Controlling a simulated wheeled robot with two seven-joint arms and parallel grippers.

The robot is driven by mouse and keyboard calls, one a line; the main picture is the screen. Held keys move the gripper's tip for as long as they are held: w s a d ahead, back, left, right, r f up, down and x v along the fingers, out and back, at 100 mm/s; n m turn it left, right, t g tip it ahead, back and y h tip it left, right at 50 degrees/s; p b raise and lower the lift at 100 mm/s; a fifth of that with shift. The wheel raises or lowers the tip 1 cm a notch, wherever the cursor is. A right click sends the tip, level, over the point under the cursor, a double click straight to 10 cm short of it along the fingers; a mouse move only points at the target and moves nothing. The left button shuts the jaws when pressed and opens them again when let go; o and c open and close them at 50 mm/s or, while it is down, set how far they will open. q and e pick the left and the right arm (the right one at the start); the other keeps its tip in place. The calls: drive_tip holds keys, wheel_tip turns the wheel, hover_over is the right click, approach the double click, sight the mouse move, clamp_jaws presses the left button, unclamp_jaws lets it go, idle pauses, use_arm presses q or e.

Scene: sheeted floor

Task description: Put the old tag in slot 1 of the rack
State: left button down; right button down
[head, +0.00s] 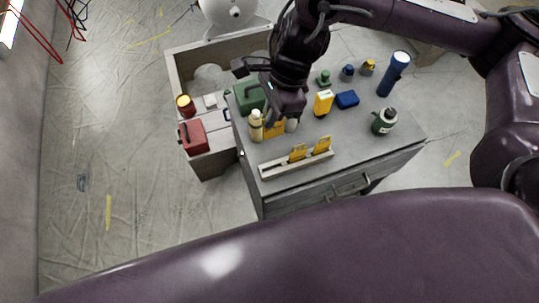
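A long pale rack (283,170) lies along the front of the grey cabinet top. Two yellow tags stand upright in it, one near its middle (298,153) and one toward its right end (322,146). The left part of the rack looks empty; slot numbers are too small to read. Another yellow tag-like piece (274,129) shows behind the rack, directly below my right gripper (283,116). The gripper points down and hides part of this piece; I cannot tell whether its fingers hold it. My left gripper is out of view.
A cream bottle (256,127) stands close left of the gripper. A yellow device (323,103), blue box (347,99), green-white bottle (385,121) and blue flashlight (394,74) stand to the right. A green case (250,97) and red box (194,138) are left.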

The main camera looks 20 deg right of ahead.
drive_tip(key=f+b, duration=0.3)
drive_tip(key=f, duration=1.6)
drive_tip(key=shift+s+f+b, duration=0.15)
drive_tip(key=shift+s+b, duration=0.05)
drive_tip(key=shift+b, duration=0.2)
drive_tip(key=shift+f, duration=0.15)
drive_tip(key=shift+f, duration=0.15)
drive_tip(key=c, duration=1.6)
unclamp_jaws()
